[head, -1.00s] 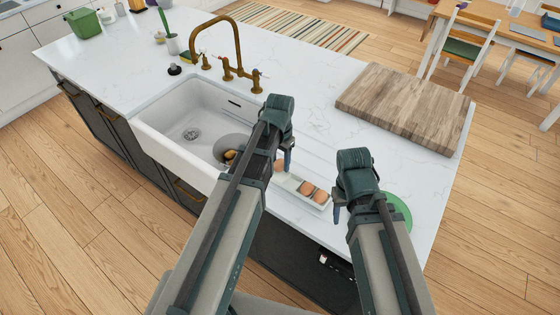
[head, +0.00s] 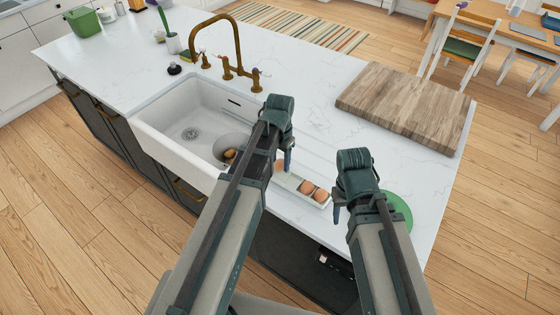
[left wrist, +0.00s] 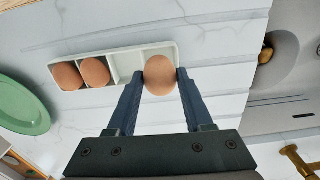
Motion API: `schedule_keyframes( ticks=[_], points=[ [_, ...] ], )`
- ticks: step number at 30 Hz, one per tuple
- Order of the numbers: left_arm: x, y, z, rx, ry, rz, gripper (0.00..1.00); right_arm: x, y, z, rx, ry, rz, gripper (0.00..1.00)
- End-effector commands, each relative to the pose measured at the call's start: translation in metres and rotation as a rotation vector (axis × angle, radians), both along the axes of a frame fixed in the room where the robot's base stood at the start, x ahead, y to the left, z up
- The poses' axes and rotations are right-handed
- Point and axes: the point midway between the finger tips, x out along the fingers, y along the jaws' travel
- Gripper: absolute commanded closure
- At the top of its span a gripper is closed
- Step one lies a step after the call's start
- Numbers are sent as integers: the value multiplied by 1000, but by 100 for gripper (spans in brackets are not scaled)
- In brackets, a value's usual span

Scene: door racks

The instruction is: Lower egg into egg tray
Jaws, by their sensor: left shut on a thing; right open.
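A white egg tray (head: 293,187) lies on the countertop, right of the sink; it also shows in the left wrist view (left wrist: 124,65). Two brown eggs sit side by side at one end, one egg (left wrist: 67,76) at the very end and another egg (left wrist: 95,72) beside it. An empty compartment lies between them and the held egg. My left gripper (head: 284,170) is shut on a brown egg (left wrist: 160,75), over the tray's other end. I cannot tell whether that egg touches the tray. My right gripper (head: 338,207) is open and empty, right of the tray.
The white sink (head: 190,122) with a grey bowl (head: 230,147) is left of the tray. A green plate (head: 399,208) lies partly behind my right gripper. A wooden board (head: 405,106) lies at the back right. Clear countertop lies behind the tray.

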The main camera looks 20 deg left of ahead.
Motion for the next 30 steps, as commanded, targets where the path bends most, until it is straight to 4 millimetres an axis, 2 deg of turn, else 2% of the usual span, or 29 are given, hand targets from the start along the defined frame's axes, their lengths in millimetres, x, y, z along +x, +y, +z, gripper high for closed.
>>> schedule_keyframes(
  ticks=[30],
  points=[
    [0,0,-15,0,0,0,67,0,0,-15,0,0,0,50]
  ],
)
